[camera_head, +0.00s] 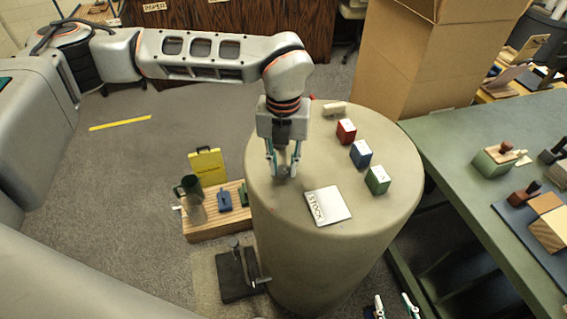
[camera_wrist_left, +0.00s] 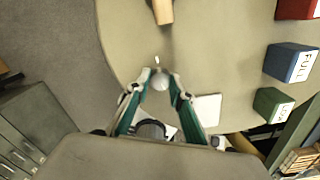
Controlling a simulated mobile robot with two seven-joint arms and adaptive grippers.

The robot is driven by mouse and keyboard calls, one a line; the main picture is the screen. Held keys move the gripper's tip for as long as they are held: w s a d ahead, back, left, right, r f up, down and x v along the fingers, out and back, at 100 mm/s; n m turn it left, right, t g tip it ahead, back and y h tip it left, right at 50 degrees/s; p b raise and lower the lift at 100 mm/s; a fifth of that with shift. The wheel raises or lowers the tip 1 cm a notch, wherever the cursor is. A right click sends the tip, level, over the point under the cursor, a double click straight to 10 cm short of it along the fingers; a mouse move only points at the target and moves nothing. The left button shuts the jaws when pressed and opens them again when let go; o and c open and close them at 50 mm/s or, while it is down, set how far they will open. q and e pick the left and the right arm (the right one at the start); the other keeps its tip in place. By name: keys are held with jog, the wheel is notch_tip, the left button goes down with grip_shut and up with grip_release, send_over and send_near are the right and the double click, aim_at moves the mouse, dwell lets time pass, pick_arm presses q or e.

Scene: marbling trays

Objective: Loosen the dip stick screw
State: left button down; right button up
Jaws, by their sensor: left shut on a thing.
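My left gripper (camera_head: 283,173) points down at the left part of the top of a large tan drum (camera_head: 300,255). In the left wrist view its fingertips (camera_wrist_left: 161,76) are shut on a small round grey knob, which I take for the dip stick screw (camera_wrist_left: 160,84). A small pale tip shows just beyond the knob. The fingers hide much of the knob in the head view, and no stick below it is visible. My right gripper (camera_head: 393,301) is at the bottom edge of the head view, its fingertips apart and nothing visible between them.
Red (camera_head: 346,132), blue (camera_head: 361,154) and green (camera_head: 377,180) blocks and a white card (camera_head: 327,205) lie on the drum top, with a tan piece (camera_head: 334,108) behind. A green table (camera_head: 450,165) is to the right, a cardboard box (camera_head: 410,60) behind.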

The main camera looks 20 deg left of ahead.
aim_at(283, 168)
pick_arm(q)
jog(key=n, duration=1.3)
jog(key=shift+n, duration=0.4)
dwell(0.3)
jog(key=c, duration=1.8)
grip_release()
jog(key=shift+o, duration=0.2)
notch_tip(283, 168, up, 12)
